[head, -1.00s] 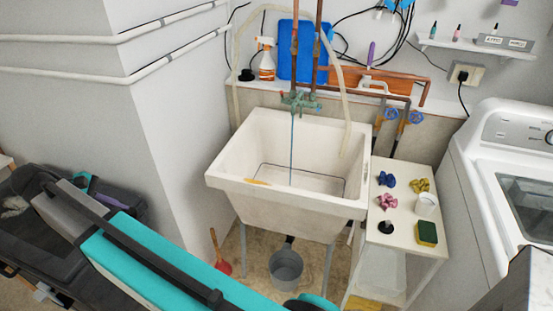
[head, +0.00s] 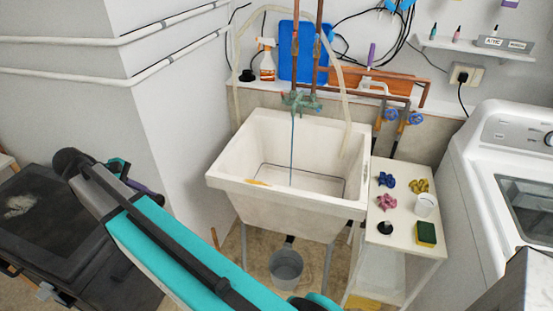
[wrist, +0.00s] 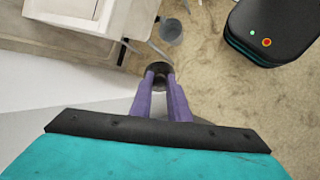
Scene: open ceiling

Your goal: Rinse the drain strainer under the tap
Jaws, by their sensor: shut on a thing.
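My gripper (wrist: 158,80) has purple fingers and is shut on a small dark round thing (wrist: 158,68), which looks like the drain strainer. In the head view the fingers (head: 148,198) show only partly behind my arm, at the left, away from the sink. The held thing is hidden there. The white sink (head: 225,168) stands in the middle. The green tap (head: 300,101) is above it on copper pipes. A thin bluish stream (head: 291,145) runs down from the tap into the basin.
A white side table (head: 405,210) right of the sink holds colored knobs, a white cup, a black stopper and a sponge (head: 426,233). A grey bucket (head: 286,266) stands under the sink. A wall corner (head: 185,130) juts out left of the sink. A washer (head: 510,170) is at right.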

